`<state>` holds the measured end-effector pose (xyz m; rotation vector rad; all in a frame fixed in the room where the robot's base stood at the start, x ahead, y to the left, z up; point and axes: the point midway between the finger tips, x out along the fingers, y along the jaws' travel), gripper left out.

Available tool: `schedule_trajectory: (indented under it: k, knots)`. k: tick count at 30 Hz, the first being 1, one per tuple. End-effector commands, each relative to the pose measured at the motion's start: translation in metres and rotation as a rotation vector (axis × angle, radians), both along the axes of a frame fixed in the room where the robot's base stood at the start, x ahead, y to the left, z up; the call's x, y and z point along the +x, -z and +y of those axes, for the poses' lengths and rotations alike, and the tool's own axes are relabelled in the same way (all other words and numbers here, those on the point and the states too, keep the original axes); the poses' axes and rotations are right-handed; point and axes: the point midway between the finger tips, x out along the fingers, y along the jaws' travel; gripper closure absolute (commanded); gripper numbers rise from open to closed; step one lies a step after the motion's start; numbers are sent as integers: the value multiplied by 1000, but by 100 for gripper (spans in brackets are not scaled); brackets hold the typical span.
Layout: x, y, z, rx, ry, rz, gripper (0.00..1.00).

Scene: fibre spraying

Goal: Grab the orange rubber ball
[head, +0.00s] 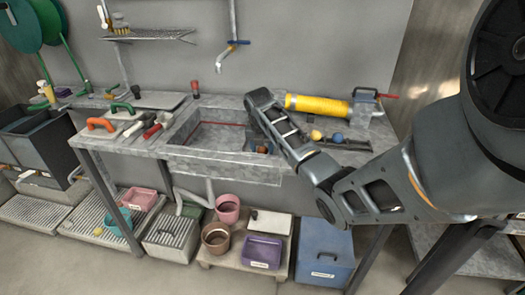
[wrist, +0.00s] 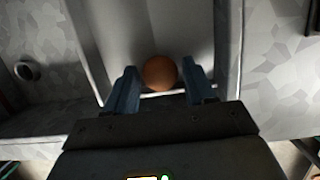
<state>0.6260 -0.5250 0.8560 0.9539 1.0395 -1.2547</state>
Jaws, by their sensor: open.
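The orange rubber ball (wrist: 159,72) lies inside the grey basin, near its front wall in the wrist view. My gripper (wrist: 160,78) is open, with one blue finger on each side of the ball. Whether either finger touches the ball cannot be told. In the head view my arm reaches down into the right end of the sink basin (head: 222,168), and a small brownish-orange patch of the ball (head: 262,149) shows there beside the gripper (head: 266,147). The arm hides part of the basin.
The basin walls stand close around my gripper. On the counter to the right are a yellow cylinder (head: 318,105), a yellow ball (head: 316,135) and a blue ball (head: 338,138). Orange (head: 101,124) and green (head: 122,107) handled tools lie left. A tap (head: 232,48) hangs above.

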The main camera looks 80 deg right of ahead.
Motion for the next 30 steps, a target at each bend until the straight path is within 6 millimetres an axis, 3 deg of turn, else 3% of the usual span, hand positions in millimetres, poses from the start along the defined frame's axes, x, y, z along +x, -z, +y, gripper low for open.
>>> schedule_trajectory:
  k: [5, 20, 30]
  knots:
    - [0, 0, 0, 0, 0, 0, 46]
    - [0, 0, 0, 0, 0, 0, 93]
    - [0, -6, 0, -1, 0, 0, 93]
